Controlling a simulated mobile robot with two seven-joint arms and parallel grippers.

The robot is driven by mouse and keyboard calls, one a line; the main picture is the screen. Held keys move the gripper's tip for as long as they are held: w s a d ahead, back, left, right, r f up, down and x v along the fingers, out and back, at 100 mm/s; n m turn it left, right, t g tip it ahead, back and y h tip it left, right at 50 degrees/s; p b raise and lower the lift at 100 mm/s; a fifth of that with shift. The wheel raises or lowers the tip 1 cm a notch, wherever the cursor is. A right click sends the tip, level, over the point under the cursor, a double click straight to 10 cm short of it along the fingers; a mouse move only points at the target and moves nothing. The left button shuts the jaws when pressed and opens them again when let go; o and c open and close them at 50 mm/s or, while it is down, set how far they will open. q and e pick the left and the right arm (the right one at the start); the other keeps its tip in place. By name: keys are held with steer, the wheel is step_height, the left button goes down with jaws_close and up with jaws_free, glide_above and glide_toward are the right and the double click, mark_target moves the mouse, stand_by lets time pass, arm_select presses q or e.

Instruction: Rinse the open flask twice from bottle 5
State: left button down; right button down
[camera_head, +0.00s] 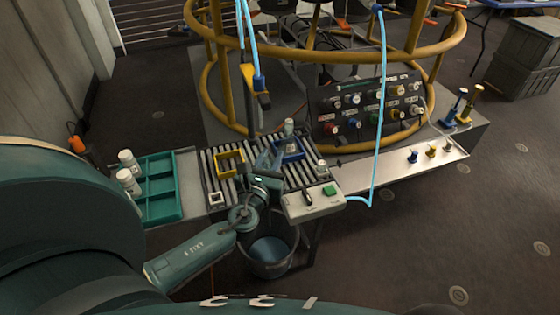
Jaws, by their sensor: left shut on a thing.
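My left gripper (270,161) is over the grey slatted rack (229,186) in the middle. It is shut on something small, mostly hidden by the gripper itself. A small pale flask or bottle (289,127) shows just beyond the gripper, by a blue holder (291,150). I cannot tell whether it is the open flask or whether the gripper touches it. Two white bottles (127,158) (128,182) stand at the left beside a teal divided tray (160,213). Their numbers are unreadable, so I cannot pick out bottle 5. My right gripper is out of view.
A dark bucket (270,262) stands below. A panel of coloured knobs (370,107) and a yellow ring frame (207,95) stand behind. A light-blue hose (381,110) hangs at right.

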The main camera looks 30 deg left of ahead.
arm_select(q)
steer(key=shift+s+d+r, duration=0.1)
steer(key=shift+s+d, duration=0.2)
steer(key=shift+s, duration=0.25)
steer(key=shift+s+d, duration=0.3)
steer(key=shift+s, duration=0.25)
steer(key=shift+w+d+p, duration=0.25)
steer(key=shift+d+p, duration=0.1)
steer(key=shift+d, duration=0.8)
steer(key=w+a, duration=0.2)
steer(key=w, duration=0.1)
steer(key=shift+w+a, duration=0.1)
steer(key=shift+a, duration=0.05)
steer(key=shift+s+a, duration=0.25)
steer(key=shift+a, duration=0.1)
